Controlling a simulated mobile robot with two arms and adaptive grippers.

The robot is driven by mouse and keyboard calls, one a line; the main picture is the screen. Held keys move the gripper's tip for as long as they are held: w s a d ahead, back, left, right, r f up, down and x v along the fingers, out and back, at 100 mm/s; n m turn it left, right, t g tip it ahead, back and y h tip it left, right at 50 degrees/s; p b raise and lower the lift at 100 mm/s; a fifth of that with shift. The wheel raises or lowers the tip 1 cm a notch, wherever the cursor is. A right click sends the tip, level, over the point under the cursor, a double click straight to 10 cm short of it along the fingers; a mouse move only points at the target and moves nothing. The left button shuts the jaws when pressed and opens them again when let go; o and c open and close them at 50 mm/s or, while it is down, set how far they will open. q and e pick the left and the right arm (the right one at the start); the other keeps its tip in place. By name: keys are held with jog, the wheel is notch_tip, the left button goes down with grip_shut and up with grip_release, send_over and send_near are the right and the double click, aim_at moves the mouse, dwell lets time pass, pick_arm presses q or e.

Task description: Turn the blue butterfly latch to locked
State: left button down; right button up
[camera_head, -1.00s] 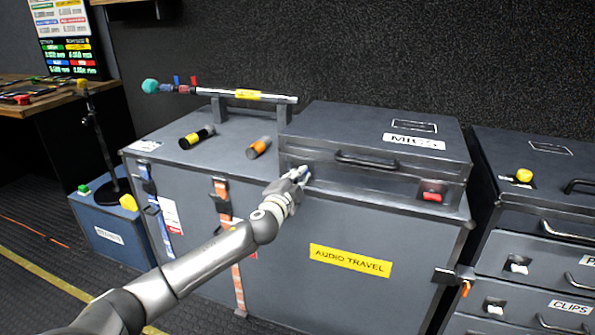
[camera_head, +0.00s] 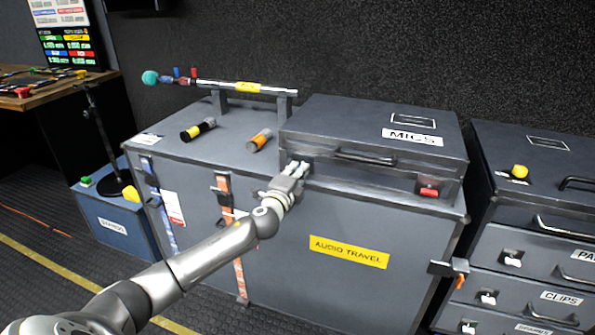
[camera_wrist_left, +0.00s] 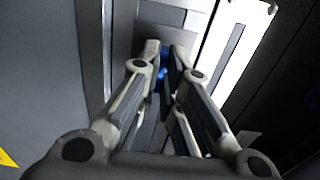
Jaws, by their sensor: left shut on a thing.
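The blue butterfly latch (camera_wrist_left: 162,66) shows in the left wrist view as a small blue piece between my fingertips. In the head view my left gripper (camera_head: 297,168) covers it, at the front left of the grey case labelled MICS (camera_head: 372,135). My left gripper also shows in the left wrist view (camera_wrist_left: 164,56), its fingers closed in on the latch from both sides. How far the latch is turned is hidden by the fingers. A red latch (camera_head: 428,191) sits on the right of the same case front. My right gripper is not in view.
The MICS case stands on a large grey trunk labelled AUDIO TRAVEL (camera_head: 400,292). A drawer cabinet (camera_head: 540,215) stands at the right.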

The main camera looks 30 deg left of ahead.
pick_arm(q)
jog(key=shift+f, duration=0.1)
jog(key=c, duration=1.6)
grip_release()
jog(key=shift+s, duration=0.15)
jog(key=v, duration=1.1)
jog(key=shift+s, duration=0.35)
